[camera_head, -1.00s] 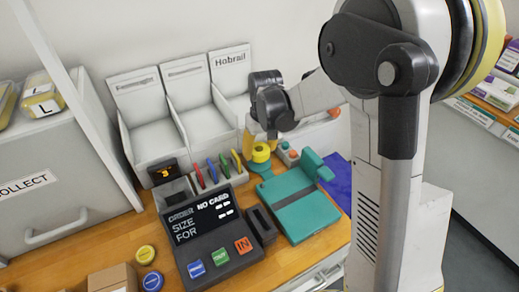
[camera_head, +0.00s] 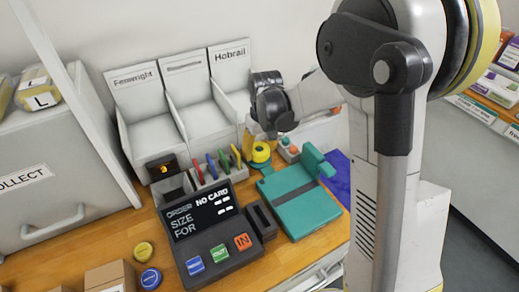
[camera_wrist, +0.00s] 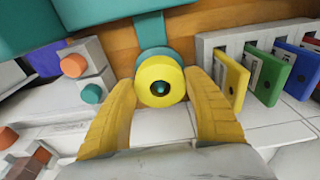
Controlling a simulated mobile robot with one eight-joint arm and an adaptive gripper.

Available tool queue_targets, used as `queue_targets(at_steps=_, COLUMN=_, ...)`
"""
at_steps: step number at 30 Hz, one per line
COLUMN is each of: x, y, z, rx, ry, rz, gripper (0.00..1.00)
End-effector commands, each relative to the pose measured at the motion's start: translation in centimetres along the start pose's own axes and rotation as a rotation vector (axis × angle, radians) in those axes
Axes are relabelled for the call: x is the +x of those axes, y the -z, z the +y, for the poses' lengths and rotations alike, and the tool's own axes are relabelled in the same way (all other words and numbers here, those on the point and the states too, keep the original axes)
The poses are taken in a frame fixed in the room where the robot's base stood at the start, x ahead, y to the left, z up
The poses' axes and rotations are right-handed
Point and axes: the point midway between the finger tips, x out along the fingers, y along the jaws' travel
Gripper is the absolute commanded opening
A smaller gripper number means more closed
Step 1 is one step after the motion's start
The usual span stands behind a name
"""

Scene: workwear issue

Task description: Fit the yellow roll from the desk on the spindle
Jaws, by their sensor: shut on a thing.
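The yellow roll (camera_head: 261,152) is at the back of the desk, by a teal stand (camera_head: 264,167). In the wrist view the roll (camera_wrist: 150,73) shows end-on, with a dark hole and a small teal tip, apparently the spindle (camera_wrist: 160,88), in its middle. The roll looks to be around the spindle; how far down it sits I cannot tell. My gripper (camera_wrist: 159,82) has its two yellow fingers against both sides of the roll, shut on it. In the head view my gripper (camera_head: 258,138) is partly hidden by its own wrist.
A rack of coloured cards (camera_head: 218,168) stands close to the left of the roll. A teal press-like device (camera_head: 300,205) lies in front, right of the order terminal (camera_head: 208,235). A yellow disc (camera_head: 144,250) and a blue disc (camera_head: 151,279) lie at front left.

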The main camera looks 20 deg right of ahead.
Motion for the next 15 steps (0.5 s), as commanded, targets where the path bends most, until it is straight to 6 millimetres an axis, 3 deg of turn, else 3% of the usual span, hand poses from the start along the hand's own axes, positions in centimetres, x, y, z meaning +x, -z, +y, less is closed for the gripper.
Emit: queue_targets(at_steps=15, x=1.09, y=-0.13, z=0.0, rx=0.0, ry=0.0, rz=0.0, gripper=0.29)
